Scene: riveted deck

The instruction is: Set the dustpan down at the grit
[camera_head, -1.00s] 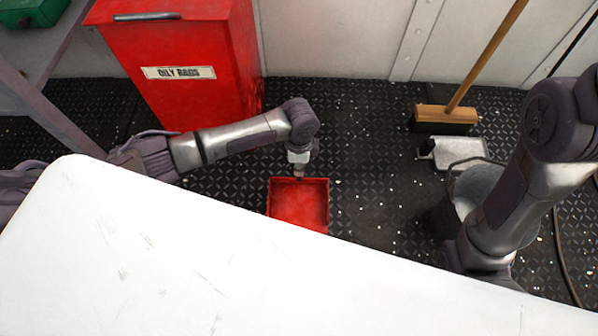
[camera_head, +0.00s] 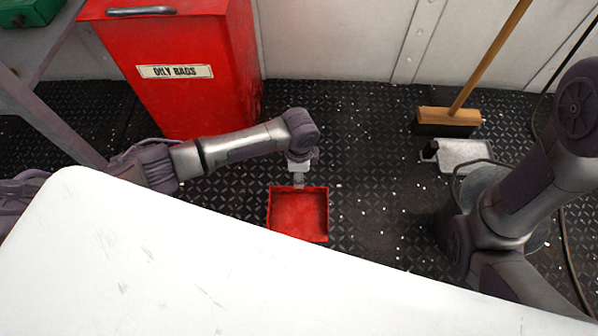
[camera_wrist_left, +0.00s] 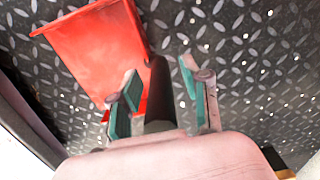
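The red dustpan (camera_head: 298,212) is low over or on the dark deck in the head view, below my left gripper (camera_head: 299,180). I cannot tell for sure if it touches the floor. In the left wrist view its red pan (camera_wrist_left: 95,52) is at upper left. Its dark handle (camera_wrist_left: 158,95) lies between the teal pads of my left gripper (camera_wrist_left: 160,85), with visible gaps on both sides, so the gripper looks open around it. The grit shows as pale specks (camera_head: 398,211) scattered over the deck, many to the right of the dustpan. My right gripper is out of view.
A red oily rags bin (camera_head: 190,100) stands behind my left arm. A broom (camera_head: 447,120), a grey metal pan (camera_head: 463,154) and a bucket (camera_head: 478,180) are at right. A white surface (camera_head: 180,270) covers the front. Deck between dustpan and bucket is clear apart from specks.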

